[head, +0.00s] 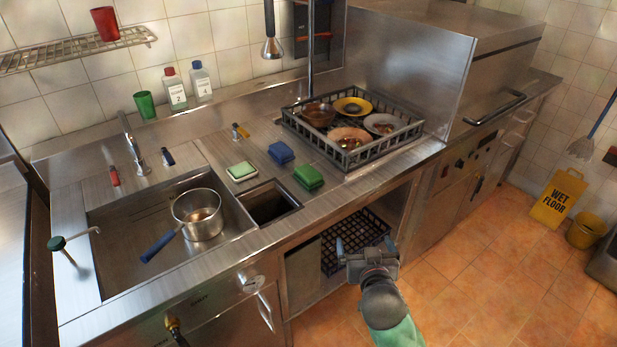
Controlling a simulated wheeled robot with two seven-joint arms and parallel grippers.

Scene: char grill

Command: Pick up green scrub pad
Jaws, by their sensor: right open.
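The dark green scrub pad (308,177) lies on the steel counter, right of the small square opening and in front of the dish rack. A blue pad (281,153) lies behind it, and a pale green and white pad (242,171) lies to its left. My right gripper (364,246) is open and empty. It is in front of the counter, below and to the right of the green pad in the picture, and apart from it. My left gripper is not in view.
A dark rack (288,118) of dirty dishes stands behind the pads. A pot (203,222) sits in the sink (112,242) at left. The square opening (270,204) lies beside the pads. A steel dishwasher (425,60) stands at right. A lower crate (352,240) shows under the counter.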

